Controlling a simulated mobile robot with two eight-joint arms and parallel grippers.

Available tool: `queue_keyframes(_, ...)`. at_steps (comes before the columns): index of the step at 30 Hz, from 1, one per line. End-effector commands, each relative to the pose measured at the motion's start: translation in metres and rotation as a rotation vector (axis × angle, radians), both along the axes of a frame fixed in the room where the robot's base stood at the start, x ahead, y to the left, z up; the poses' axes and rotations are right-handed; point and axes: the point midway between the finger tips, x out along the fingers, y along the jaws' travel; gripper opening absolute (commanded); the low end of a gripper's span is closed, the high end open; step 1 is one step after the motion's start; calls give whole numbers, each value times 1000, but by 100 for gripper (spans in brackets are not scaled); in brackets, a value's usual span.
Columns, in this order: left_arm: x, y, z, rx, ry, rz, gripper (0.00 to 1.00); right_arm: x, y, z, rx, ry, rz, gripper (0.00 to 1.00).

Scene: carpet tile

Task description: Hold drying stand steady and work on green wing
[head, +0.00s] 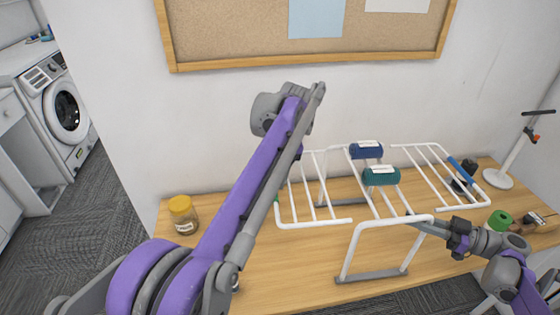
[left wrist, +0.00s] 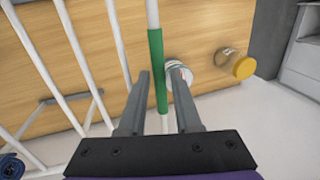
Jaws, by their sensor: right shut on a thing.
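The white drying stand (head: 362,240) stands on a wooden table, with a barred wing spread to each side. The green wing (head: 323,220) is on the left; a sliver of its green grip (head: 277,198) shows beside my left arm. In the left wrist view, the green grip (left wrist: 156,70) lies between the fingers of my left gripper (left wrist: 160,105), which are apart with a gap on each side. My left gripper is hidden behind its arm in the head view. My right gripper (head: 424,225) is shut on the stand's front frame at its right corner.
Blue (head: 367,150) and teal (head: 381,177) rolls lie on the stand's middle. A yellow-lidded jar (head: 183,215) stands at the table's left. A green roll (head: 500,219), dark items and a white-based stand (head: 497,180) crowd the right. A corkboard hangs behind.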

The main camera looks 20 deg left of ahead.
Motion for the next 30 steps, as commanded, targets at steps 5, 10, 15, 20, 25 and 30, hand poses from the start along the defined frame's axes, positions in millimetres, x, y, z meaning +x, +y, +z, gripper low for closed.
queue_keyframes(5,5,-7,37,0,0,-2,32,0,0,0,1,0,0,0)
queue_keyframes(10,7,-13,67,0,0,-1,32,0,0,0,1,0,0,0)
queue_keyframes(15,10,-15,85,0,0,0,32,0,0,0,1,0,0,0)
queue_keyframes(20,10,-17,92,0,0,0,32,0,0,0,1,0,0,0)
queue_keyframes(25,10,-17,94,0,0,0,32,0,0,0,1,0,0,0)
queue_keyframes(30,10,-17,94,0,0,0,32,0,0,0,1,0,0,0)
